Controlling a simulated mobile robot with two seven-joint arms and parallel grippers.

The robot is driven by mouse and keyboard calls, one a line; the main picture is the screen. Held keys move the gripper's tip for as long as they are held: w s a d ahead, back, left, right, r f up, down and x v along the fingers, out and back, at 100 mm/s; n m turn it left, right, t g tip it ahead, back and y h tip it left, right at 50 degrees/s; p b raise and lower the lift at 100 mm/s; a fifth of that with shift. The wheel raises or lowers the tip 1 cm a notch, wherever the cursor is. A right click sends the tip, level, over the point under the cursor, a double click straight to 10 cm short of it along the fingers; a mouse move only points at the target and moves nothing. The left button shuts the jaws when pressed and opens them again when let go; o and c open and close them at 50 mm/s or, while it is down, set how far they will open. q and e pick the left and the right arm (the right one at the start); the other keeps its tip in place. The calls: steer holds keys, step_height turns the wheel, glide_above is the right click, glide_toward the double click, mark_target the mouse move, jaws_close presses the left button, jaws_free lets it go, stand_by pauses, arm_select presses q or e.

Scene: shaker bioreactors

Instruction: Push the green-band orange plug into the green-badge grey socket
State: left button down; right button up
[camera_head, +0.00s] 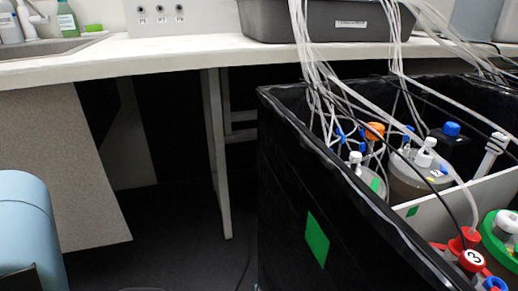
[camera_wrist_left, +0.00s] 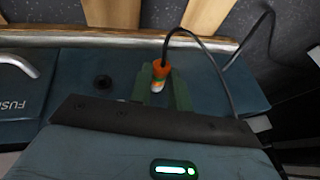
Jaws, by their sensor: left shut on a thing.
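In the left wrist view my left gripper (camera_wrist_left: 164,92) is shut on an orange plug (camera_wrist_left: 161,70). The plug's orange end stands up between the dark green fingers, with a paler part below it, and a black cable (camera_wrist_left: 185,32) loops from its top to the right. I cannot make out a green band on it. I see no grey socket with a green badge; whatever lies under the plug is hidden. My right gripper is in neither view.
The dark teal panel (camera_wrist_left: 65,65) has a metal handle and lettering "FUSE" at its left. In the head view a black-lined crate (camera_head: 285,180) holds bottles and tubes at right. A white bench (camera_head: 150,55) runs behind; dark floor (camera_head: 185,225) is open at centre.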

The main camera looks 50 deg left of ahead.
arm_select(q)
steer(key=c, duration=1.3)
jaws_free()
steer(key=shift+c, duration=0.2)
steer(key=shift+o, duration=0.5)
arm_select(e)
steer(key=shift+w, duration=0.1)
arm_select(q)
steer(key=p+v, duration=0.4)
steer(key=v, duration=0.3)
steer(key=shift+s+r+p, duration=0.15)
steer(key=shift+r+p, duration=0.2)
steer(key=shift+r, duration=0.05)
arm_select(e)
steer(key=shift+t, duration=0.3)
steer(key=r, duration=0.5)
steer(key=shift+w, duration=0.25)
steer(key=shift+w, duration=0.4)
